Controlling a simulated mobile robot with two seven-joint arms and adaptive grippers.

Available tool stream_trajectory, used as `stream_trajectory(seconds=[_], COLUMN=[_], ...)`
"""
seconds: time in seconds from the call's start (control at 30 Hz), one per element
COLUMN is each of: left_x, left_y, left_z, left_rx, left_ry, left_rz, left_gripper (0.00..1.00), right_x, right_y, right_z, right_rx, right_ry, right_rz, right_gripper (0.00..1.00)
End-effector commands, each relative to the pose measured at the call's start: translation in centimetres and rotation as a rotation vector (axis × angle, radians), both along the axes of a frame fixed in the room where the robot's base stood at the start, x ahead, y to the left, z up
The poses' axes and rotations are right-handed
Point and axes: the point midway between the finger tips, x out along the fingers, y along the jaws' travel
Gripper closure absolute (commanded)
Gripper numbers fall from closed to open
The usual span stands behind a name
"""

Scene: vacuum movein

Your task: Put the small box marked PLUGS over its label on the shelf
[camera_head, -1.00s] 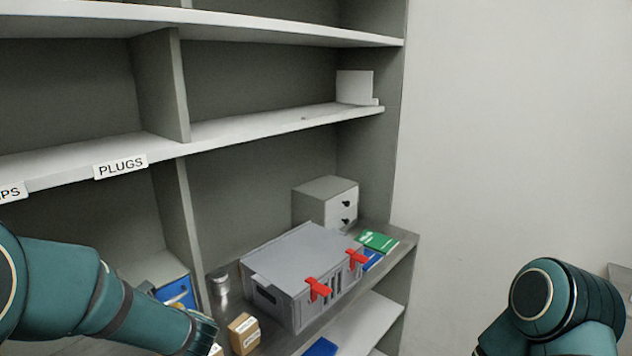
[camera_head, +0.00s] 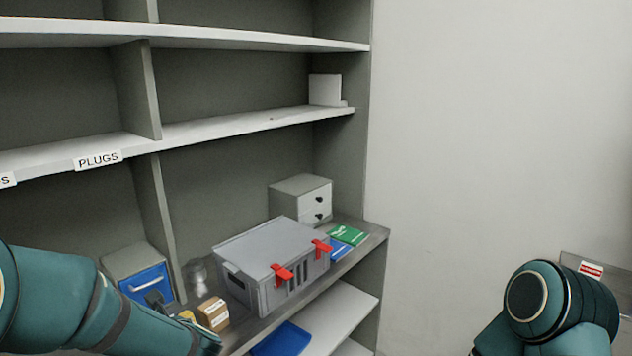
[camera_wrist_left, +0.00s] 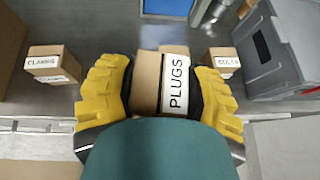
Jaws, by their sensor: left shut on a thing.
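The small brown box marked PLUGS (camera_wrist_left: 174,82) is between the yellow fingers of my left gripper (camera_wrist_left: 160,92) in the left wrist view. The gripper is shut on it, and its white PLUGS face shows. In the head view my left gripper (camera_head: 186,317) is mostly hidden behind my forearm, and I cannot make out the held box there. The PLUGS label (camera_head: 98,160) is on the front edge of the middle shelf (camera_head: 215,129), left of an upright divider. The shelf above the label looks empty. My right arm shows at lower right, but its gripper is out of view.
A BOLTS box (camera_wrist_left: 224,62) and a CLAMPS box (camera_wrist_left: 51,65) stand on the counter either side of my gripper. A grey case with red latches (camera_head: 262,255), a metal canister (camera_head: 195,274) and a blue-fronted drawer unit (camera_head: 148,281) stand nearby. A divider (camera_head: 136,90) splits the shelf.

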Motion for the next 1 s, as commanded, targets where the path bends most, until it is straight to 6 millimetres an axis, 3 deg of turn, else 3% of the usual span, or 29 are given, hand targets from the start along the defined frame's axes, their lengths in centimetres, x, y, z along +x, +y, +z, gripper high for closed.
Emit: stream_trajectory(seconds=[0.3,0.4,0.57,1.0], left_x=[-1.0,-1.4,-1.6,-1.6], left_y=[-8.8,-10.5,-11.5,-11.5], left_z=[-1.0,-1.1,-1.2,-1.2], left_rx=[-0.001,-0.002,-0.003,-0.003], left_ry=[0.001,-0.001,-0.002,-0.003], left_rz=[-0.341,-0.412,-0.451,-0.451], left_gripper=[0.9,0.9,0.9,0.9], right_x=[0.0,0.0,0.0,0.0], right_y=[0.0,0.0,0.0,0.0], right_z=[0.0,0.0,0.0,0.0], right_rx=[0.0,0.0,0.0,0.0], right_ry=[0.0,0.0,0.0,0.0], right_rz=[0.001,0.0,0.0,0.0], right_gripper=[0.53,0.53,0.53,0.53])
